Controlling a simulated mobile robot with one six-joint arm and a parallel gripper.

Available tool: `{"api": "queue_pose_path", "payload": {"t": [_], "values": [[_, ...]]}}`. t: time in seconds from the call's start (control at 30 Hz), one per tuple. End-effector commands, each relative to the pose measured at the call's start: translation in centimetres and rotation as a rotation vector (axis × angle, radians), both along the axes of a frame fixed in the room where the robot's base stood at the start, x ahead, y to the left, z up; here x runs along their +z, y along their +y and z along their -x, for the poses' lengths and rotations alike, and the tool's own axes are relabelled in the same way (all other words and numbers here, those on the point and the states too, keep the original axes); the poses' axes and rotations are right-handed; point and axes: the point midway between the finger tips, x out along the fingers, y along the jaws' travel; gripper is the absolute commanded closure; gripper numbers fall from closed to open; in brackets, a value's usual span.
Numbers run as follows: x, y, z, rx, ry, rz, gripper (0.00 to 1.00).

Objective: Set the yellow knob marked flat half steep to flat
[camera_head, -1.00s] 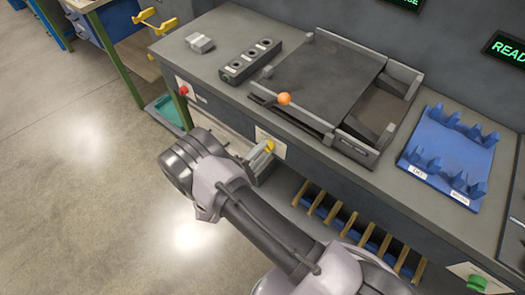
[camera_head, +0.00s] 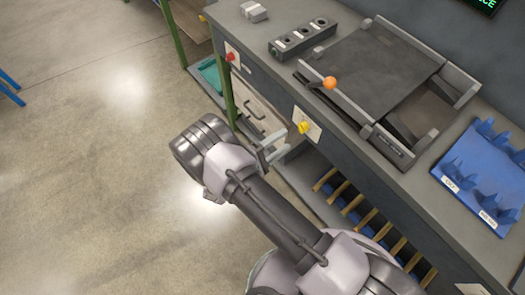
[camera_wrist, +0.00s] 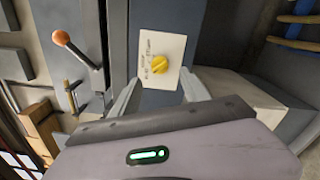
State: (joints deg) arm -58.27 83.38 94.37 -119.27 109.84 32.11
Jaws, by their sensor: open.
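The yellow knob (camera_head: 304,127) sits on a white plate (camera_head: 309,122) on the front of the grey bench. In the wrist view the yellow knob (camera_wrist: 159,66) is near the middle, on its white plate (camera_wrist: 166,46) with small dark marks that are too small to read. My gripper (camera_wrist: 158,92) is open, its two pale fingers on either side below the knob, apart from it. In the head view my gripper (camera_head: 272,150) is just left of and below the knob. The knob's exact pointing direction cannot be told.
A red button (camera_head: 229,57) is on the bench front to the left. An orange ball-ended lever (camera_head: 330,83) stands at the bench's front edge, and it also shows in the wrist view (camera_wrist: 61,38). A blue rack (camera_head: 484,170) lies on the bench top. Drawers (camera_head: 257,112) are under the bench.

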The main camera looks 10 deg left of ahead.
Motion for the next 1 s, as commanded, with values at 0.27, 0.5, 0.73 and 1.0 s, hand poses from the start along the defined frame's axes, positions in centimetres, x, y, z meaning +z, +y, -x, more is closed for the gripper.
{"api": "queue_pose_path", "payload": {"t": [0.27,0.5,0.73,1.0], "values": [[0.1,5.1,6.5,0.004,0.000,-0.001,0.46],[0.0,6.6,8.5,0.001,0.000,0.000,0.46],[0.0,6.6,8.5,0.000,0.001,-0.001,0.46],[2.0,5.8,7.5,-0.082,0.026,-0.036,0.46]]}}
